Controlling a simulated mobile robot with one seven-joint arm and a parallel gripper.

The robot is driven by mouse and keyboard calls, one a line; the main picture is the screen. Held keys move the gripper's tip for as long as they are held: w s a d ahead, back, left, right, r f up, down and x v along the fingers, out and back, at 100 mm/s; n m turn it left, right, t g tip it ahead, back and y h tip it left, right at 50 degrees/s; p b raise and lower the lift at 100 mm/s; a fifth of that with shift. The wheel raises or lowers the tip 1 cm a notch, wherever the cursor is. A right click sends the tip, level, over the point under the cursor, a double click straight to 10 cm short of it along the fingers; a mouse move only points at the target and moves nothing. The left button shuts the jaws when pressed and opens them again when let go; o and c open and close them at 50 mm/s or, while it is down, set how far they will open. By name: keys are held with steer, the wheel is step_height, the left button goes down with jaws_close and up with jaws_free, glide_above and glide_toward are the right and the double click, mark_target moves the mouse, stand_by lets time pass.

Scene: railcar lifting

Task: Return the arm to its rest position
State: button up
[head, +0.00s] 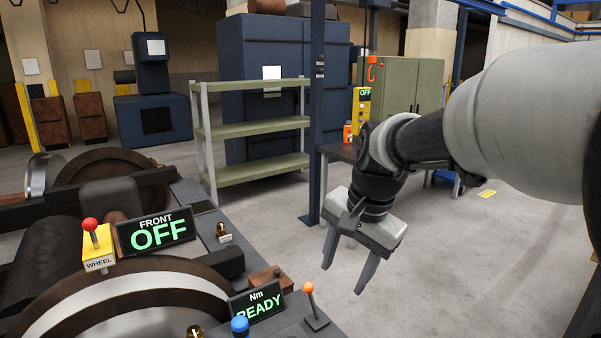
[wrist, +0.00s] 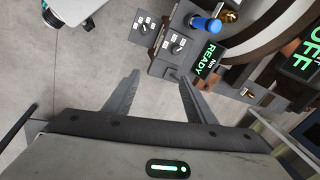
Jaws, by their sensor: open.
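My gripper (head: 346,270) hangs from my arm to the right of the wheel machine, in free air above the concrete floor. Its two fingers point down and are spread apart with nothing between them. In the wrist view my gripper (wrist: 160,85) also shows open and empty, with the floor and the edge of a control panel beyond the fingers. My arm reaches in from the right side of the head view.
A bench holds a "FRONT OFF" display (head: 155,233), a "READY" display (head: 257,303), a red-knobbed lever (head: 91,226), an orange-knobbed lever (head: 312,300) and a blue knob (head: 240,325). Green shelves (head: 250,128) and a blue post (head: 316,110) stand behind.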

steer(key=s+d+r+n+t+h, duration=0.1)
steer(key=s+d+n+t, duration=0.2)
steer(key=s, duration=0.6)
steer(key=s+d+r+n+h, duration=0.1)
steer(key=s+d+n, duration=0.2)
steer(key=s+n, duration=0.35)
step_height(320, 180, up, 12)
steer(key=s+m+p, duration=0.1)
steer(key=p, duration=1.1)
steer(key=shift+s+p, duration=0.25)
steer(key=shift+p, duration=0.1)
steer(key=shift+a+f+m, duration=0.1)
steer(key=shift+f+m, duration=0.1)
steer(key=shift+m, duration=0.05)
